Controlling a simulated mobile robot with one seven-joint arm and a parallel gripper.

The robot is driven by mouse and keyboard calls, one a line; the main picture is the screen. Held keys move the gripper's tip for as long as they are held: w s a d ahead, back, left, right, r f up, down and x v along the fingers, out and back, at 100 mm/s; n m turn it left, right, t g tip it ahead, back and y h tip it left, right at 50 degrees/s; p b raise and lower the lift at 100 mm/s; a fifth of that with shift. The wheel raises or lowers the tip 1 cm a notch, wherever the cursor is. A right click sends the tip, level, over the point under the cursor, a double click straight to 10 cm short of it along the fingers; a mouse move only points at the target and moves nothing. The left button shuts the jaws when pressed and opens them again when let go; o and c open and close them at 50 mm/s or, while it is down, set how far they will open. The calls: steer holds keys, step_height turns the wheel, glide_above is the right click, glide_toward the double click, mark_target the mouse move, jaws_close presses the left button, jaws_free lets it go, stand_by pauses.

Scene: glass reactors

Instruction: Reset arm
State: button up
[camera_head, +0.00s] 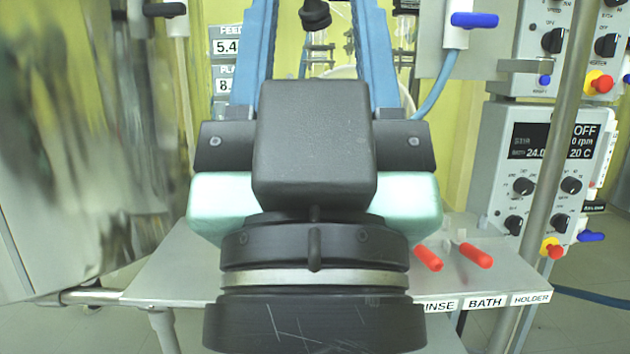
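My gripper (316,40) is seen from behind in the head view, with its black and pale green body (315,150) filling the middle of the picture. Its two blue fingers stand wide apart and run up past the top edge, so the fingertips are out of view. No held object shows between the visible parts of the fingers. A dark rounded knob (315,14) shows in the gap at the top; its depth is hard to tell. My gripper body hides much of the bench (165,270) behind it.
Two red-handled items (475,255) lie on the bench at right, near labels reading BATH and HOLDER. A control unit (540,160) with an OFF display stands behind a metal post (555,130). A blue-handled valve (474,20) is upper right. A reflective metal surface (80,150) fills the left.

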step_height(320, 180, up, 38)
steer(key=p, duration=3.6)
